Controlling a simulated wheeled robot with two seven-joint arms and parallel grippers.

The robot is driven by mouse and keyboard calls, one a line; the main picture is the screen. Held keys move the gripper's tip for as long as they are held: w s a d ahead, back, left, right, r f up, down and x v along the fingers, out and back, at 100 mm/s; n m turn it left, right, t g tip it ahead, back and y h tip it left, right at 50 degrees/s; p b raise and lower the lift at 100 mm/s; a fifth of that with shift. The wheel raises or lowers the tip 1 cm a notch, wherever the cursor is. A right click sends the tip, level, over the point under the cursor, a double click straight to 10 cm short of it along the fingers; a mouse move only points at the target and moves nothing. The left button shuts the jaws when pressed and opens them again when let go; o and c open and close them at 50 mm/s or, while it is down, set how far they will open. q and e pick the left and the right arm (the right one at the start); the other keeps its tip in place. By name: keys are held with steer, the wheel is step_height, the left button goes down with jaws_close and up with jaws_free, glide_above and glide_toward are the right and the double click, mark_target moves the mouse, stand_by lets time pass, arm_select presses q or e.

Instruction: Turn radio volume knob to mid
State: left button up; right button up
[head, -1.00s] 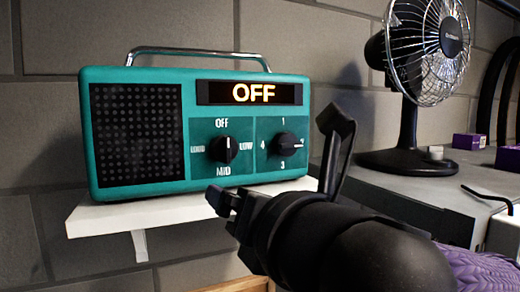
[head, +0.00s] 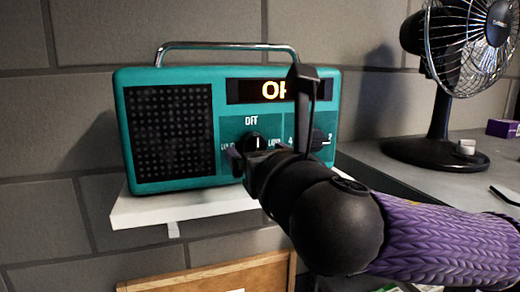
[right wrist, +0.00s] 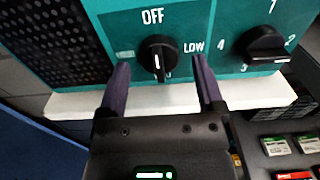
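The teal radio (head: 230,84) stands on a white wall shelf (head: 185,205). Its display (head: 262,90) is partly covered by my right gripper; the visible letters fit OFF. My left gripper is not in view.
A second knob (right wrist: 265,45) with numbers sits right of the volume knob. A black fan (head: 440,120) stands on the grey bench (head: 370,165) at right. A wood-framed board (head: 215,275) is below the shelf. Small boxes (right wrist: 290,145) lie at lower right of the wrist view.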

jaws_close()
steer(key=shift+m, duration=0.3)
steer(key=m+b, duration=0.2)
steer(key=m, duration=0.8)
steer(key=m+b, duration=0.2)
steer(key=m, duration=0.8)
steer(key=m+b, duration=0.3)
steer(key=m, duration=0.8)
steer(key=shift+a+r, duration=0.1)
steer(key=shift+r, duration=0.15)
steer(key=shift+m, duration=2.2)
